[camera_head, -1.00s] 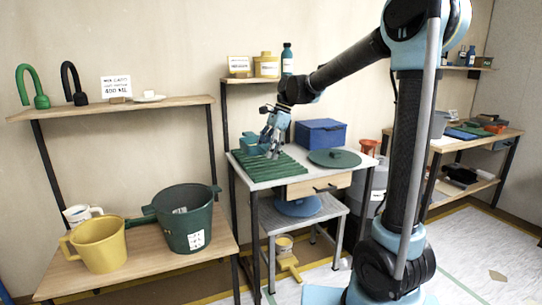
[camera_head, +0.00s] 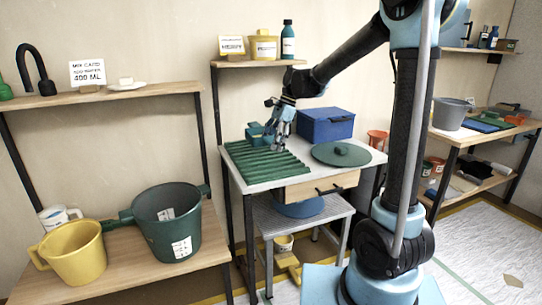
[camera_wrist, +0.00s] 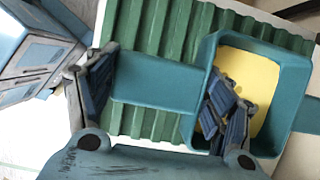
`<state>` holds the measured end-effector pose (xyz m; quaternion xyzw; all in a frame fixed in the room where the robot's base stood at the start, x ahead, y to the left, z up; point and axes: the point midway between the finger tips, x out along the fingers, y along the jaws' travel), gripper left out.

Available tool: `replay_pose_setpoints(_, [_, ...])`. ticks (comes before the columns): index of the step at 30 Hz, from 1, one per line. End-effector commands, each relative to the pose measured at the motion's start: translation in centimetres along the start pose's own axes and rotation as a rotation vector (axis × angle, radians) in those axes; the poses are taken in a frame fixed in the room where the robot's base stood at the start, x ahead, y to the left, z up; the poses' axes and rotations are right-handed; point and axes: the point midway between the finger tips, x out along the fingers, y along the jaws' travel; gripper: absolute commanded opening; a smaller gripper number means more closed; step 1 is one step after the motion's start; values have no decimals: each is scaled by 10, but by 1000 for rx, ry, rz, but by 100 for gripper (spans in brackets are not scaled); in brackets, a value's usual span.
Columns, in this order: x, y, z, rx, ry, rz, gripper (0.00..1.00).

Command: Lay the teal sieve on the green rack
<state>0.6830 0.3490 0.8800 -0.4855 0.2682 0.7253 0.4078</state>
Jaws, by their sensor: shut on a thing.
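The teal sieve (camera_head: 256,133) is at the back of the green rack (camera_head: 264,163), over its ribs. In the wrist view the sieve (camera_wrist: 292,95) is a box with a yellow bottom and a flat teal handle, above the ribbed rack (camera_wrist: 172,25). My gripper (camera_head: 272,131) is shut on the sieve. In the wrist view the fingers of my gripper (camera_wrist: 158,92) are at the handle's left end and inside the box near its left wall. I cannot tell whether the sieve touches the rack.
On the same table are a blue box (camera_head: 326,125) behind and a round green lid (camera_head: 341,154) to the right. A green bucket (camera_head: 167,222) and yellow jug (camera_head: 75,252) stand on the left shelf.

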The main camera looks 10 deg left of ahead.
Motion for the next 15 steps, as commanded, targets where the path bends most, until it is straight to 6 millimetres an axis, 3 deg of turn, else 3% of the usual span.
replay_pose_setpoints(15, [51,0,-15,-7,0,2,40])
